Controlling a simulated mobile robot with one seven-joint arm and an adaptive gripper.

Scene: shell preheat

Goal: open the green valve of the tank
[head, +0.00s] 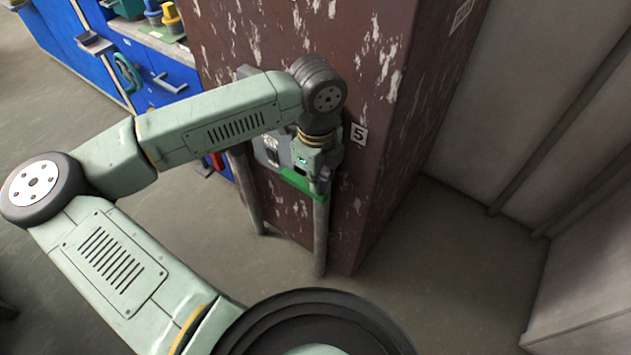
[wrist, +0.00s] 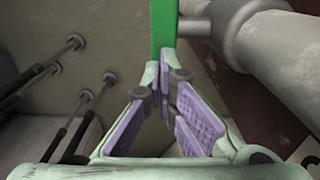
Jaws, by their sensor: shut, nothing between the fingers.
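The green valve handle (head: 297,181) is a flat green bar low on the front of the brown column, beside a grey vertical pipe (head: 321,235). In the wrist view the green bar (wrist: 163,28) runs down from the top edge to just beyond the fingertips. The thick grey pipe (wrist: 272,40) lies to its right, with a short stub towards the bar. My gripper (wrist: 165,82) is shut and empty, its purple-padded fingers meeting at the tips. I cannot tell whether the tips touch the bar. In the head view my wrist hides part of the valve.
The worn brown column (head: 375,120) bears a "5" label (head: 359,134). A grey box (head: 268,150) sits behind my wrist. Blue cabinets (head: 165,85) stand at the back left. Pale wall panels (head: 545,100) are on the right. The floor (head: 450,270) right of the column is clear.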

